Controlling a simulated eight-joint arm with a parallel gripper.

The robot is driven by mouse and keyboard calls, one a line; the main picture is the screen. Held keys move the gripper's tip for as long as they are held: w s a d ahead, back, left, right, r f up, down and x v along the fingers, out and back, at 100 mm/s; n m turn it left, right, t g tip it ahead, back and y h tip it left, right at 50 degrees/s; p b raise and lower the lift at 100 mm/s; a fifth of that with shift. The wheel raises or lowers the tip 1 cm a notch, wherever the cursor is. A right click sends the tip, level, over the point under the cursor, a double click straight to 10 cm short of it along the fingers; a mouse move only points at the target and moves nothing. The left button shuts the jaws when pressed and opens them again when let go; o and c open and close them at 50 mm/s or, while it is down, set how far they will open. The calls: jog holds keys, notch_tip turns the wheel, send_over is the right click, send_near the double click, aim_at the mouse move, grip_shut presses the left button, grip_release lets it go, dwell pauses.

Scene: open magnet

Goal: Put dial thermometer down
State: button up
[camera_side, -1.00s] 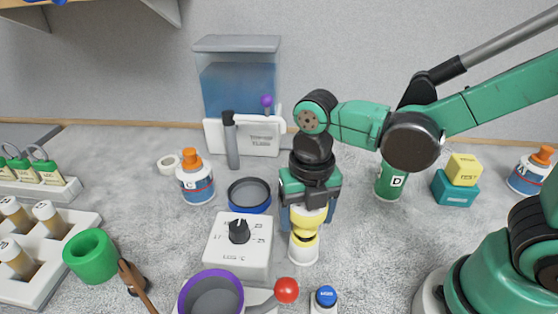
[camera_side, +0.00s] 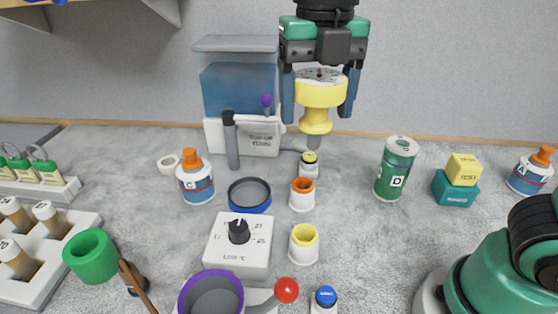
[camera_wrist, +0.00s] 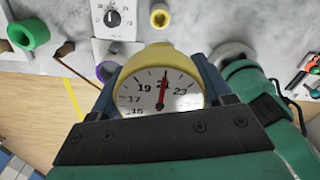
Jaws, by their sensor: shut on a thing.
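My gripper (camera_side: 319,100) is shut on the dial thermometer (camera_side: 318,93), a yellow-bodied gauge with a white dial face and a tapered grey stem pointing down. It is held in the air in front of the back wall. In the wrist view the dial thermometer (camera_wrist: 160,90) sits between the fingers, its red needle near 21. Below, a white holder with a yellow rim (camera_side: 304,242) stands empty on the grey bench.
A white dial box (camera_side: 238,245), a blue-rimmed dish (camera_side: 250,194) and a water tank (camera_side: 238,95) stand to the left. A red ball knob (camera_side: 286,290) and blue button (camera_side: 326,298) are in front. A green can D (camera_side: 395,170) stands right, with clear bench before it.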

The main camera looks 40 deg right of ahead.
jog(key=shift+w+d+r+m, duration=0.15)
jog(key=shift+w+m, duration=0.25)
jog(key=shift+m, duration=0.6)
jog(key=w+d+f+m, duration=0.4)
jog(key=m, duration=1)
jog(key=w+d+f+m, duration=0.4)
jog(key=m, duration=1)
jog(key=shift+w+d+m, duration=0.2)
jog(key=shift+d+m, duration=0.05)
jog(key=shift+m, duration=0.05)
jog(key=shift+w+a, duration=0.1)
jog(key=w+a+f+n, duration=0.1)
jog(key=w+a+f, duration=0.1)
jog(key=a, duration=0.6)
jog(key=w+a+f+n, duration=0.1)
jog(key=w+a+f, duration=0.15)
jog(key=a, duration=0.55)
jog(key=w+a+f+n, duration=0.2)
jog(key=a, duration=0.7)
jog(key=shift+s+d+f, duration=0.1)
jog(key=shift+f, duration=1.55)
jog(key=shift+s+d+f, duration=0.1)
jog(key=shift+f, duration=1.5)
jog(key=shift+f, duration=0.6)
